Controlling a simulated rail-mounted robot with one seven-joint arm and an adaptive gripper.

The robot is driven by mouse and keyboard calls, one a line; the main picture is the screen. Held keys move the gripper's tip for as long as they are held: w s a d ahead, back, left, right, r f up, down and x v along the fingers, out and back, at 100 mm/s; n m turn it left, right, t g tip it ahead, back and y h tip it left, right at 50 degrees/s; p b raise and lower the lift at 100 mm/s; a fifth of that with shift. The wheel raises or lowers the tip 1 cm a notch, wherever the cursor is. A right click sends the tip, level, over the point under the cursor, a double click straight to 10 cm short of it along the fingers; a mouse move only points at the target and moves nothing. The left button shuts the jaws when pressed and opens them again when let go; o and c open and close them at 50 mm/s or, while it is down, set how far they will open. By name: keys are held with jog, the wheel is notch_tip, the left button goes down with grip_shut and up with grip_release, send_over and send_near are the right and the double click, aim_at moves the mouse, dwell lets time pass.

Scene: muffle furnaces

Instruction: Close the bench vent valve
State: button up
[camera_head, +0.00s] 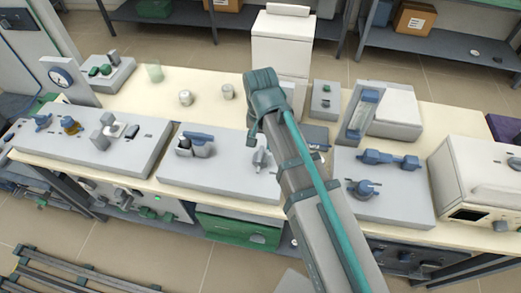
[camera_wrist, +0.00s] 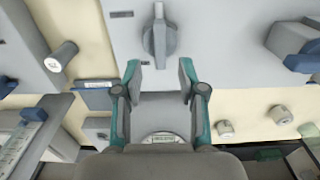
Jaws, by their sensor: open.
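My gripper (camera_wrist: 159,75) is open and empty in the wrist view. Its two fingers point toward a grey knob (camera_wrist: 159,40) on a light grey panel (camera_wrist: 120,50), with the knob ahead of the gap and not between the pads. The same grey knob (camera_head: 261,158) partly shows beside my arm in the head view, where my gripper is hidden. On that panel's left is a valve with a blue lever handle (camera_head: 199,137); part of it shows at right in the wrist view (camera_wrist: 300,55). No readable label tells which is the vent valve.
A right panel holds a blue double-ended fitting (camera_head: 388,159) and a blue knob (camera_head: 363,188). An upright flow meter (camera_head: 363,112) stands behind it. Small cups (camera_head: 185,97) stand on the bench behind.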

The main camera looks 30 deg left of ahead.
aim_at(261, 153)
jog(key=shift+f+p, duration=0.45)
jog(key=shift+f, duration=2.5)
grip_shut()
